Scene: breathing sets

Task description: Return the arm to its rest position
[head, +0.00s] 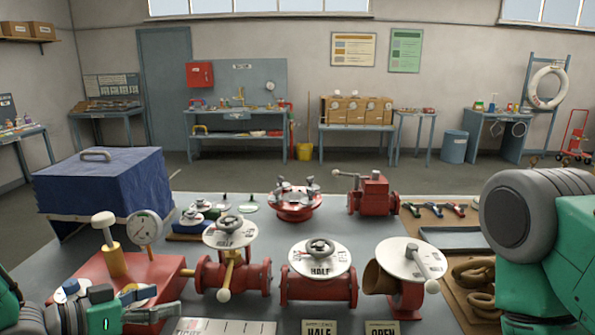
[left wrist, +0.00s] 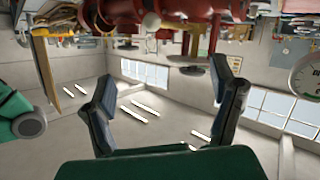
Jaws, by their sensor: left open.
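My left gripper (head: 158,303) is low at the left of the head view, at the front of the red base that carries the gauge (head: 145,229) and a yellow post. In the left wrist view its two fingers (left wrist: 165,82) stand wide apart with nothing between them. That view appears upside down, with red valve parts along its top edge. My right arm fills the lower right of the head view, but its gripper is not seen.
Red valves with round plates (head: 319,259) stand along the bench (head: 225,303). A plate with a lever (head: 411,258) is at the right. A blue covered box (head: 105,185) is at the left. Tools and brown rings (head: 473,272) lie at the right.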

